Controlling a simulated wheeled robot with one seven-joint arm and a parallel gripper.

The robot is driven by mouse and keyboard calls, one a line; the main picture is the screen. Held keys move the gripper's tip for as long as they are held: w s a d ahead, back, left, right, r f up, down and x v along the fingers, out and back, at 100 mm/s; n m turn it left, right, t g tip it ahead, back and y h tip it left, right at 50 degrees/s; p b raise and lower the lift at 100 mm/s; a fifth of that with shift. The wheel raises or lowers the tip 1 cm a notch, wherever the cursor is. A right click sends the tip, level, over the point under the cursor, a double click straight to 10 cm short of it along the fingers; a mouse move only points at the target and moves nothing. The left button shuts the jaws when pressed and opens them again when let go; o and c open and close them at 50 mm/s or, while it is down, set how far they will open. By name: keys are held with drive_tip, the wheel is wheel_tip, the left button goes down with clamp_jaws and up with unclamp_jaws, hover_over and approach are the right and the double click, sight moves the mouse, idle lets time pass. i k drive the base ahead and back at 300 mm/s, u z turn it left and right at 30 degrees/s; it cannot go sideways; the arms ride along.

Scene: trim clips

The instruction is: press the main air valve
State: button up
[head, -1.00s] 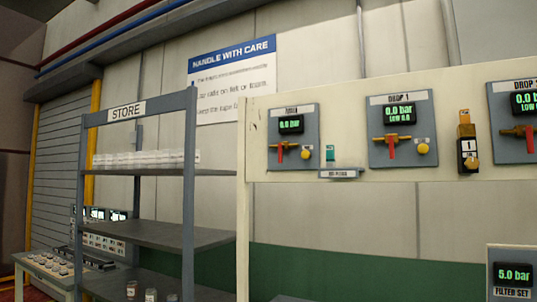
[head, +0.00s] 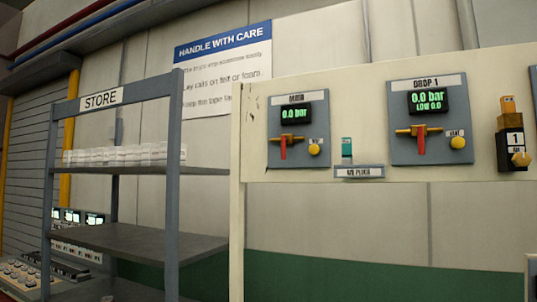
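The left grey valve panel (head: 297,128) on the cream board has a small label that looks like "MAIN", though it is blurred. Its display (head: 295,112) reads 0.0 bar. Below the display is a brass valve with a red handle (head: 283,149) pointing down, and a yellow round button (head: 314,149) to its right. To the right, the DROP 1 panel (head: 431,118) has the same layout, also reading 0.0 bar, with its red handle (head: 421,146) down and a yellow button (head: 457,142). My gripper is not in view.
A grey STORE shelf (head: 140,239) with white items (head: 125,155) on top stands left of the board. A small ledge (head: 359,172) with a green piece sits between the panels. A black unit marked 1 (head: 512,150) is at the right.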

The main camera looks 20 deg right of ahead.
sight(284, 139)
drive_tip(key=k, duration=1.25)
drive_tip(key=u, duration=0.55)
drive_tip(key=i, duration=1.55)
drive_tip(key=z, duration=1.25)
drive_tip(key=i, duration=0.5)
drive_tip(key=z, duration=0.5)
